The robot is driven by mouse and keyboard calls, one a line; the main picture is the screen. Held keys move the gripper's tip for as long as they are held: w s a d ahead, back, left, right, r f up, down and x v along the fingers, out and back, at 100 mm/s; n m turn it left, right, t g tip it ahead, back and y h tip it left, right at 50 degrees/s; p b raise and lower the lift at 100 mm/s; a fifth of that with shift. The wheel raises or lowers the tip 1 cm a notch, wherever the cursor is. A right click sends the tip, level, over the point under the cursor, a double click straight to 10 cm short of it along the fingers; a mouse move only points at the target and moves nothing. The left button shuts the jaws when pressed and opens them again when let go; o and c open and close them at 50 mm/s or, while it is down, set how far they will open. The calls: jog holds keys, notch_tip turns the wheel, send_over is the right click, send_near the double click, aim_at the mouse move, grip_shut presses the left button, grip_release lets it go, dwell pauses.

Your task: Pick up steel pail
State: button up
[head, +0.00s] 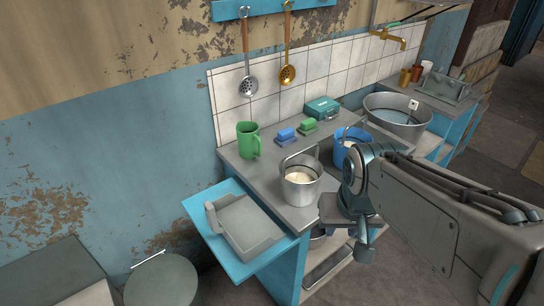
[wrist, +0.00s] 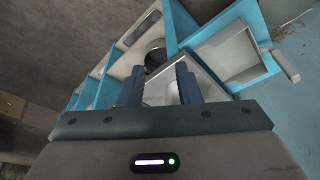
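A steel pail (head: 300,187) with a raised handle and pale, milk-like contents stands upright on the grey counter, near its front edge. My gripper (wrist: 161,84) is open in the wrist view, with two dark blue fingers apart. A pale shape shows between and beyond the fingers, but I cannot tell whether it is the pail. In the head view my wrist is to the right of the steel pail, in front of the counter, apart from it.
A green mug (head: 248,140), blue and green blocks and a teal box (head: 322,107) stand on the counter. In the wrist view a dark round opening (wrist: 154,54) shows beyond the fingers.

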jog(key=w+m, duration=0.3)
jog(key=w, duration=0.7)
jog(key=m+t+h, duration=0.1)
jog(key=m, duration=0.2)
send_near(318, 183)
jog(key=x, duration=0.4)
jog(key=shift+w+a, duration=0.1)
jog(key=shift+w+p+x, duration=0.15)
jog(key=shift+p+x, duration=0.15)
jog(key=shift+x, duration=1.1)
jog(key=shift+w+p+x, duration=0.1)
jog(key=shift+p+x, duration=0.2)
jog(key=shift+x, duration=1.1)
jog(key=shift+r, duration=0.1)
grip_shut()
